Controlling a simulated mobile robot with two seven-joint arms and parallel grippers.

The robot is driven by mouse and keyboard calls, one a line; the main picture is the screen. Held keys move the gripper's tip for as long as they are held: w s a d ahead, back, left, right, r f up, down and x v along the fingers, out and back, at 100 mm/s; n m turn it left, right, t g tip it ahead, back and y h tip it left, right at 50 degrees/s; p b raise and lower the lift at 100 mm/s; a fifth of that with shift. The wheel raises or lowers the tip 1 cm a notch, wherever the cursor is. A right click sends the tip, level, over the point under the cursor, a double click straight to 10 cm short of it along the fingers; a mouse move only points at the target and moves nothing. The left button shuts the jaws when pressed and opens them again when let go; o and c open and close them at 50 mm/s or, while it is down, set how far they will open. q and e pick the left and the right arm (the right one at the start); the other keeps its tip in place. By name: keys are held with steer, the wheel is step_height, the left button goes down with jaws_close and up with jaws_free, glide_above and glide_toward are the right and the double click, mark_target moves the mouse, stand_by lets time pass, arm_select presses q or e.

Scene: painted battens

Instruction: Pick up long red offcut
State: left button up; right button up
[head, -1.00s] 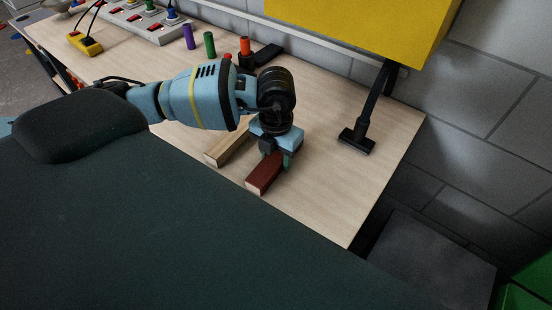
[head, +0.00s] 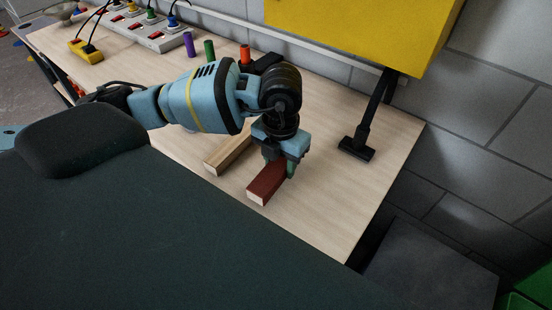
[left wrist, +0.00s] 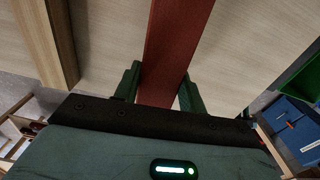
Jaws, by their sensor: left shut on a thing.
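The long red offcut (head: 265,184) is a dark red bar with a pale cut end, over the near right part of the table. My left gripper (head: 279,166) is shut on it, with a green fingertip on its right side in the head view. In the left wrist view the red offcut (left wrist: 174,45) runs between the two green fingers (left wrist: 160,91). I cannot tell for sure whether it is clear of the tabletop. Its far end is hidden behind the gripper in the head view. My right gripper is not in view.
A bare wood batten (head: 229,151) lies left of the red one. A black stand foot (head: 356,149) under a yellow box (head: 365,32) stands to the right. Purple (head: 189,44), green (head: 209,50) and orange (head: 245,55) cylinders stand behind. The table's right front is clear.

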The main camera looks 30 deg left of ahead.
arm_select(q)
steer(key=s+d, duration=0.2)
steer(key=d, duration=0.1)
steer(key=s+d+r, duration=0.1)
steer(key=s+d, duration=0.2)
steer(key=d, duration=0.1)
steer(key=s+d, duration=0.2)
steer(key=d, duration=0.2)
steer(key=shift+s+d+r, duration=0.15)
steer(key=shift+s, duration=0.1)
